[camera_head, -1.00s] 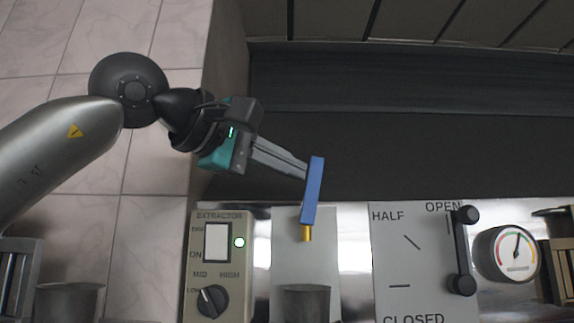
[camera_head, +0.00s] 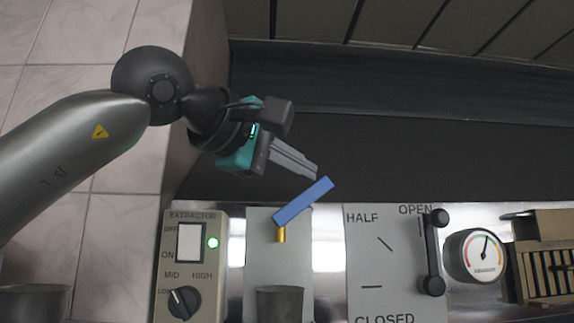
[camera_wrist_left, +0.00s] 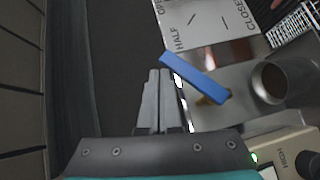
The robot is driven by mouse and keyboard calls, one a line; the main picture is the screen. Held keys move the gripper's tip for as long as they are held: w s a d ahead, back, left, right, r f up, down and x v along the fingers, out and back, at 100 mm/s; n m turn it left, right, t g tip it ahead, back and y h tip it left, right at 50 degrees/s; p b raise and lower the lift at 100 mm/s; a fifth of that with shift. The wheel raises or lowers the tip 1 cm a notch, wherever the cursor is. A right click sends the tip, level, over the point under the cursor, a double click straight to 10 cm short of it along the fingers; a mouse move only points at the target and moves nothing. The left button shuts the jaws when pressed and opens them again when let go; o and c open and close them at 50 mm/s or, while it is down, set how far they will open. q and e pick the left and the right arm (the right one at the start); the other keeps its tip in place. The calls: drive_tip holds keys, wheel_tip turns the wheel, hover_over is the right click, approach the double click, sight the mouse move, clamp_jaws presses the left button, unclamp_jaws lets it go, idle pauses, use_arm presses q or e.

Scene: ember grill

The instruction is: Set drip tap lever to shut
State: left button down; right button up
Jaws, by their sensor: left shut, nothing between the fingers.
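The drip tap has a blue lever (camera_head: 303,201) on a brass stem (camera_head: 280,233), in front of a pale plate (camera_head: 262,262). In the head view the lever slants up to the right. It also shows in the left wrist view (camera_wrist_left: 195,74), just right of my fingertips. My left gripper (camera_head: 315,171) is shut and empty, just above the lever's upper end; whether it touches the lever I cannot tell. The fingers show in the left wrist view (camera_wrist_left: 159,76). A dark metal cup (camera_head: 280,303) stands below the tap. My right gripper is out of view.
An extractor panel (camera_head: 190,222) with a white switch, green light and knob is left of the tap. To the right are a HALF/OPEN/CLOSED plate (camera_head: 378,270) with a black lever (camera_head: 433,255), and a round gauge (camera_head: 474,254). The dark area behind is clear.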

sight(327, 186)
use_arm(q)
drive_tip(key=shift+d+f, duration=0.5)
drive_tip(key=shift+d, duration=0.25)
drive_tip(key=shift+d+f, duration=0.45)
drive_tip(key=shift+d, duration=0.25)
drive_tip(key=shift+d+f+m+g+y, duration=0.3)
drive_tip(key=shift+f+m+y, duration=0.1)
drive_tip(key=shift+y, duration=0.1)
drive_tip(key=shift+p, duration=0.3)
